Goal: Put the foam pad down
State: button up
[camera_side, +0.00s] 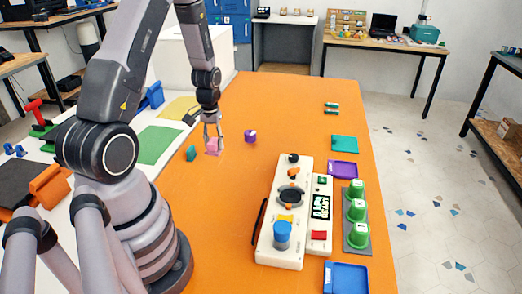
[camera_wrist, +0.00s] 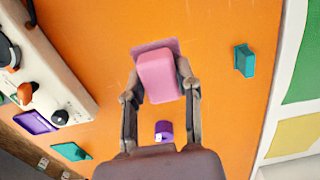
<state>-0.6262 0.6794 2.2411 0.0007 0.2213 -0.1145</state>
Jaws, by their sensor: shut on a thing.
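The foam pad is a pink block (camera_wrist: 158,68), seen in the wrist view between the two fingers of my gripper (camera_wrist: 161,84). My gripper is shut on it, one finger against each side. A darker pink flat edge shows past its far end; I cannot tell whether that is part of the pad or a separate thing below. In the side view the pink block (camera_side: 212,147) is at the fingertips of my gripper (camera_side: 214,140), low over the orange table (camera_side: 232,202). I cannot tell whether it touches the table.
A teal block (camera_side: 190,153) lies left of the pad and a purple cylinder (camera_side: 250,136) right of it. A white device panel (camera_side: 267,245) with knobs, green-capped pieces (camera_side: 357,211), a purple tray (camera_side: 342,170) and a blue tray (camera_side: 346,279) stand rightward. Orange table around the pad is mostly clear.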

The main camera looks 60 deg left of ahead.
jog(key=s+d+r, duration=0.2)
jog(key=s+d, duration=0.1)
jog(key=d, duration=0.7)
send_over(256, 178)
jog(key=shift+n, duration=0.3)
jog(key=f, duration=0.8)
jog(key=shift+s+d+f, duration=0.1)
jog(key=shift+s+f, duration=0.25)
jog(key=shift+f, duration=0.05)
jog(key=shift+w+f, duration=0.15)
jog(key=shift+f, duration=0.75)
jog(key=shift+w+f, duration=0.1)
jog(key=shift+f, duration=0.8)
jog(key=shift+f, duration=0.15)
jog(key=o, duration=0.9)
jog(key=shift+o, duration=0.2)
